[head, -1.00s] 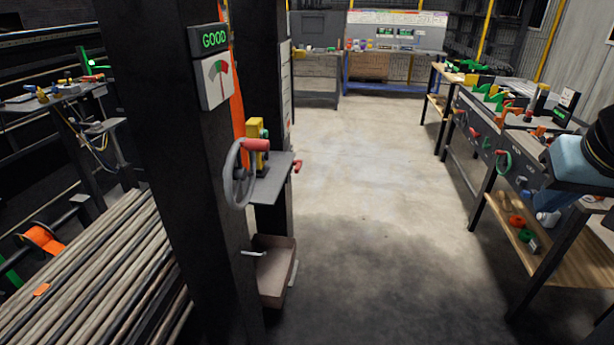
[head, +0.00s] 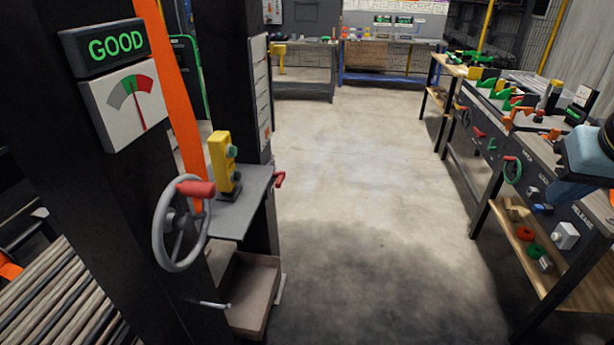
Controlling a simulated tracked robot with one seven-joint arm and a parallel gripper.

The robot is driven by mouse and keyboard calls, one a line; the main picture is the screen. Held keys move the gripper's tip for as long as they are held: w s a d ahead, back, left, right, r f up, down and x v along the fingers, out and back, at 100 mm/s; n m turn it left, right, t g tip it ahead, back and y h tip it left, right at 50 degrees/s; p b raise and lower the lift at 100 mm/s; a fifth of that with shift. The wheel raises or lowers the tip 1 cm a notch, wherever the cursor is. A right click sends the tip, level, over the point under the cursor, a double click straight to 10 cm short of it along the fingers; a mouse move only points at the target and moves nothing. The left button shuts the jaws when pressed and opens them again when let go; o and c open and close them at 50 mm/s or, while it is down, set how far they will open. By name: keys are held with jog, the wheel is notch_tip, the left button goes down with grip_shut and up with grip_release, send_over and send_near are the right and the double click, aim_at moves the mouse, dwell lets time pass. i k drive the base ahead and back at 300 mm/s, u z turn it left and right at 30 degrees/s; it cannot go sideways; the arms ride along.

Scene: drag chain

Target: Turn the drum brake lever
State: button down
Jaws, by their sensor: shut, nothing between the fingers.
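I cannot tell for sure which part is the drum brake lever. A grey handwheel (head: 178,232) with a red grip (head: 196,188) is on the dark column at the left. A thin metal lever (head: 207,303) sticks out to the right below it. A small red handle (head: 279,180) shows at the right side of the grey shelf (head: 232,222). Part of my blue arm shows at the right edge, but its fingers are outside the picture, well apart from the column.
A "GOOD" display (head: 116,47) and a gauge (head: 125,113) are on the column. A yellow button box (head: 224,163) stands on the shelf, with an open brown bin (head: 253,295) below. A workbench (head: 536,180) lines the right. The floor between is clear.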

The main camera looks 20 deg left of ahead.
aim_at(281, 175)
jog(key=z, duration=0.1)
jog(key=i, duration=0.95)
jog(key=u, duration=2.1)
jog(key=k, duration=0.85)
jog(key=u, duration=0.05)
jog(key=i, duration=0.85)
jog(key=z, duration=0.05)
